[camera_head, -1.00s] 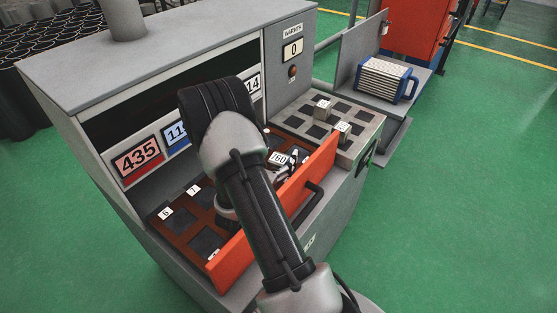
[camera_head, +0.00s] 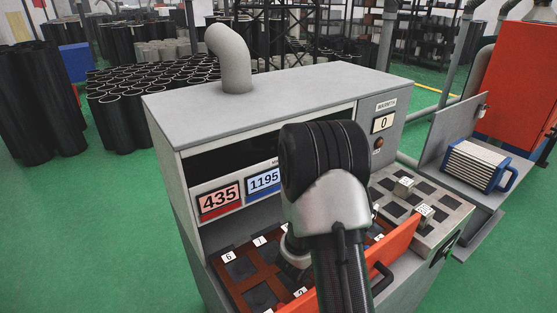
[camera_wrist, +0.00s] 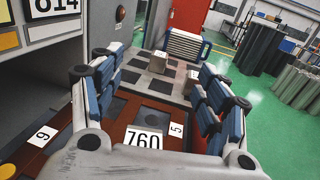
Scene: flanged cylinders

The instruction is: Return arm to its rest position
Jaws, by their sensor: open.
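My gripper (camera_wrist: 160,100) shows in the wrist view with its two blue-padded fingers spread wide and nothing between them. It is over the red-brown tray (camera_wrist: 72,155) of the grey machine. A label reading 760 (camera_wrist: 143,139) shows between and below the fingers; what bears it is partly hidden. In the head view my arm covers the gripper and the middle of the machine. The tray (camera_head: 237,290) has dark square places with number cards, and its red front panel (camera_head: 402,247) stands on the near side.
The grey machine (camera_head: 270,100) has displays reading 435 (camera_head: 220,198) and 1195 (camera_head: 264,181). At its right, a checkered plate (camera_head: 440,192) bears small grey blocks. A ribbed blue-handled unit (camera_head: 474,165) stands farther right, before a red cabinet (camera_head: 510,95). Green floor (camera_head: 80,225) at left is clear.

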